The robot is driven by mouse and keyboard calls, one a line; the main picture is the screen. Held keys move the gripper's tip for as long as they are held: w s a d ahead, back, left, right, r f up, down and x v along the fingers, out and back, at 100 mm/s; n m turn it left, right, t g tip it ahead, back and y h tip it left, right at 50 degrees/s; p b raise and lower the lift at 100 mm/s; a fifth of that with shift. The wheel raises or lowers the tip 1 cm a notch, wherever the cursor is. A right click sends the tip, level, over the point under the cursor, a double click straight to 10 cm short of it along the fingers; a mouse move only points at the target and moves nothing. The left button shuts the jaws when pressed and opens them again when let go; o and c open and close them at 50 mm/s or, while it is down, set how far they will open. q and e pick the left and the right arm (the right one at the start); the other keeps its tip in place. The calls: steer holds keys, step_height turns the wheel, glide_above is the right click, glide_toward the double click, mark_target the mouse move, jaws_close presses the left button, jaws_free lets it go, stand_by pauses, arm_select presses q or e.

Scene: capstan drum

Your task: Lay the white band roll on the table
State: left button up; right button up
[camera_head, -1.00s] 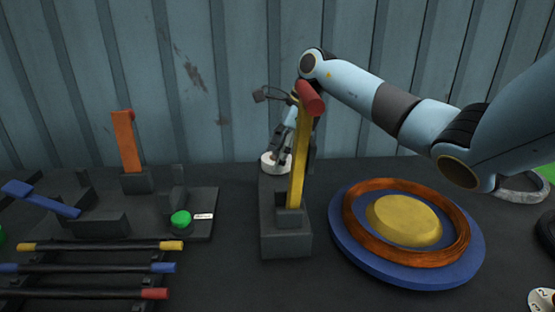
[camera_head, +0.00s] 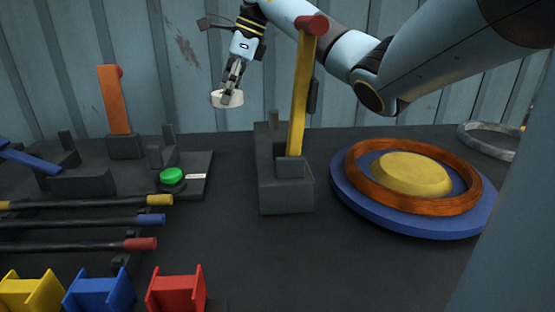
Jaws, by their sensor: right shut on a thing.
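The white band roll (camera_head: 236,99) is a short white ring, held up above the back part of the dark table (camera_head: 235,240). My right gripper (camera_head: 229,92) points down and is shut on the roll, with its fingers on the ring's wall. The roll is left of the yellow lever and clear of the table top. My left gripper is not in view.
A yellow lever (camera_head: 301,95) with a red knob stands in a dark block (camera_head: 286,197). Right is a blue disc (camera_head: 425,226) with a copper coil (camera_head: 430,205). Left are an orange lever (camera_head: 113,98), a green button (camera_head: 172,175), rods and spools (camera_head: 178,292). Bare table lies between.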

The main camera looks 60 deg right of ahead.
mark_target(220, 143)
steer(key=shift+w+a+f+b, duration=0.1)
steer(key=shift+w+f+b, duration=0.15)
steer(key=shift+w+b, duration=0.2)
steer(key=shift+w+a+f+b, duration=0.1)
steer(key=shift+w+f+b, duration=0.15)
steer(key=shift+w, duration=0.4)
step_height(220, 143, down, 4)
steer(key=shift+r, duration=0.15)
step_height(220, 143, down, 6)
steer(key=shift+r+b, duration=0.15)
steer(key=shift+b, duration=0.3)
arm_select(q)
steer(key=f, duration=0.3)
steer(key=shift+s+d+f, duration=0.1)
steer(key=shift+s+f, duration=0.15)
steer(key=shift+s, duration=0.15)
arm_select(e)
steer(key=shift+d, duration=0.1)
